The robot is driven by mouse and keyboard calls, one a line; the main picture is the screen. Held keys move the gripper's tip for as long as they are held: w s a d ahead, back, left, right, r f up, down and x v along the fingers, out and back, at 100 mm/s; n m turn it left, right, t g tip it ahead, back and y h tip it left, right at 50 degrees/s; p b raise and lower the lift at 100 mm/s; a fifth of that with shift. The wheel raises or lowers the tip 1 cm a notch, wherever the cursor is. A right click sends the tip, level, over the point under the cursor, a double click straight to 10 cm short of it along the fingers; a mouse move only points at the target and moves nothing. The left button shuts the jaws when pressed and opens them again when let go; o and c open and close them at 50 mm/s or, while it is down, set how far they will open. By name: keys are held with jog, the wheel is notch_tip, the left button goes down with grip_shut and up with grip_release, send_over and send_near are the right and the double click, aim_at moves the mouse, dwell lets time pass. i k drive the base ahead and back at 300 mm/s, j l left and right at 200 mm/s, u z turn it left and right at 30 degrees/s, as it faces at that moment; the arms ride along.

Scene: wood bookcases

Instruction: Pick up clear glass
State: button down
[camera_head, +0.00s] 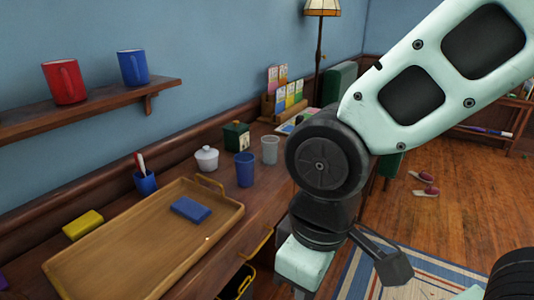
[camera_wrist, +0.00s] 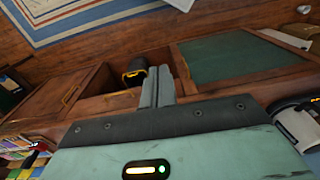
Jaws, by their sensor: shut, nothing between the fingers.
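The clear glass (camera_head: 270,149) stands upright on the wooden desk, just right of a blue cup (camera_head: 245,168). It looks empty and I cannot make it out in the wrist view. My gripper (camera_wrist: 158,83) shows in the wrist view with its two fingers together and nothing between them. In the head view my pale green hand hangs at the bottom centre, in front of the desk and apart from the glass. The fingertips are not clear there.
A wooden tray (camera_head: 107,240) holds a blue block (camera_head: 190,210). A white lidded pot (camera_head: 206,158) and a dark green box (camera_head: 236,136) stand near the glass. A card rack (camera_head: 284,97) is behind. A wall shelf (camera_head: 88,108) holds red and blue mugs.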

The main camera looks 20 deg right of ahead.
aim_at(269, 144)
jog(key=i+z, duration=0.3)
jog(key=i, duration=0.15)
jog(key=i+j+z, duration=0.1)
jog(key=i+z, duration=0.2)
jog(key=i, duration=0.15)
